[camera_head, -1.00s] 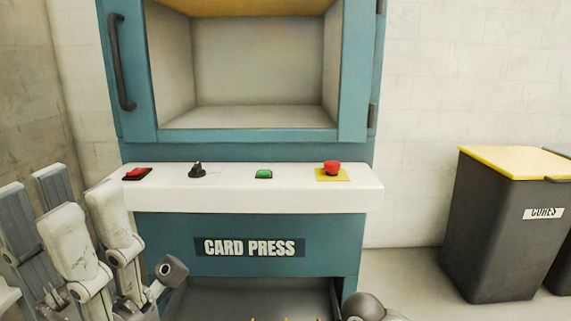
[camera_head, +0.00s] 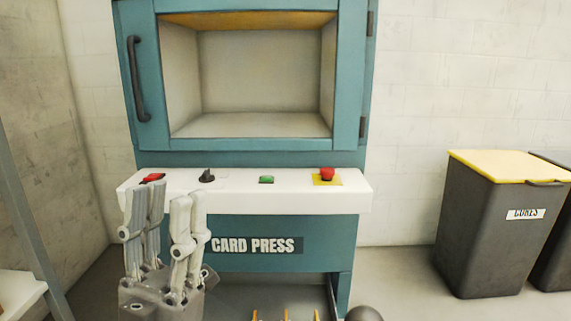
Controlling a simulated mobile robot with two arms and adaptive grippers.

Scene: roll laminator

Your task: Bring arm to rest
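My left gripper (camera_head: 168,200) stands at the lower left with its fingers pointing up, in front of the left part of the card press (camera_head: 345,235). A clear gap shows between its fingers, so it is open, and nothing is seen in it. Its fingertips overlap the white control panel (camera_head: 245,198) in the picture; I cannot tell how far apart they are in depth. My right gripper is not in view.
The panel carries a red switch (camera_head: 153,178), a black knob (camera_head: 207,176), a green button (camera_head: 266,180) and a red mushroom button (camera_head: 327,174). The press chamber (camera_head: 255,95) looks empty. A yellow-lidded dark bin (camera_head: 492,235) stands at right. A white surface (camera_head: 20,290) is at lower left.

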